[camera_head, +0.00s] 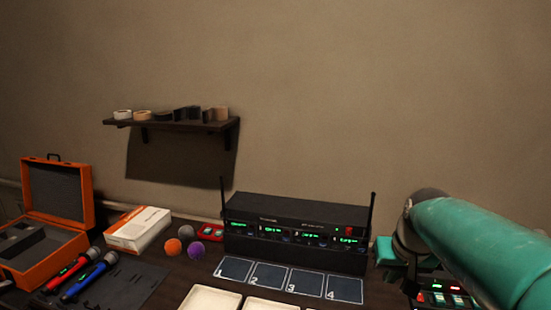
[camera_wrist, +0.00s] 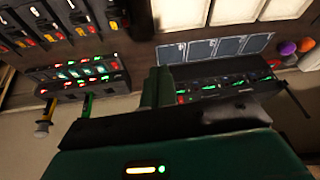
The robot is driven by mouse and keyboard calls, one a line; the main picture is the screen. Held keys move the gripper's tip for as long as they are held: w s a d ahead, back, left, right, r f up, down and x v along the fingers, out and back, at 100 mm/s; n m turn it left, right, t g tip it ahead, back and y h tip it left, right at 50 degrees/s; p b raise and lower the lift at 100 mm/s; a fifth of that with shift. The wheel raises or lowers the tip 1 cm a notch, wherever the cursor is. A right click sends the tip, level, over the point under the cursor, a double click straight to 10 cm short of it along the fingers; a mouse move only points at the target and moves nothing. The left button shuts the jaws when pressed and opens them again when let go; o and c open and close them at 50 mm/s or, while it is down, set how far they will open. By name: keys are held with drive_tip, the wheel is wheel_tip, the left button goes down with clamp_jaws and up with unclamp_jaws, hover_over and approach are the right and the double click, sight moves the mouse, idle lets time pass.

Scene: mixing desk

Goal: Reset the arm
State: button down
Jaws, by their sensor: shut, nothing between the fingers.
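My teal arm reaches in from the right edge of the head view, over the right part of the desk. My gripper (camera_wrist: 157,88) shows in the wrist view as green fingers close together, shut and empty. It is above the desk area between the black wireless receiver (camera_wrist: 222,84) and the charging rack with lit red and green slots (camera_wrist: 75,75). The receiver (camera_head: 295,245) stands in the middle of the desk in the head view. My arm hides part of the desk at the right.
Numbered pads (camera_head: 270,275) lie before the receiver, with white trays (camera_head: 212,299) nearer. At left are an orange case (camera_head: 58,192), red and blue microphones (camera_head: 85,277), a white box (camera_head: 138,229) and foam balls (camera_head: 173,247). A wall shelf (camera_head: 175,125) holds tape rolls.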

drive_tip(key=s+a+f, duration=0.1)
drive_tip(key=s+a, duration=0.3)
drive_tip(key=s, duration=0.4)
drive_tip(key=s+a+n+t, duration=0.1)
drive_tip(key=s+a, duration=0.3)
drive_tip(key=s, duration=0.4)
drive_tip(key=shift+s+a+f+t, duration=0.2)
drive_tip(key=shift+f+t, duration=0.1)
drive_tip(key=shift+f, duration=0.1)
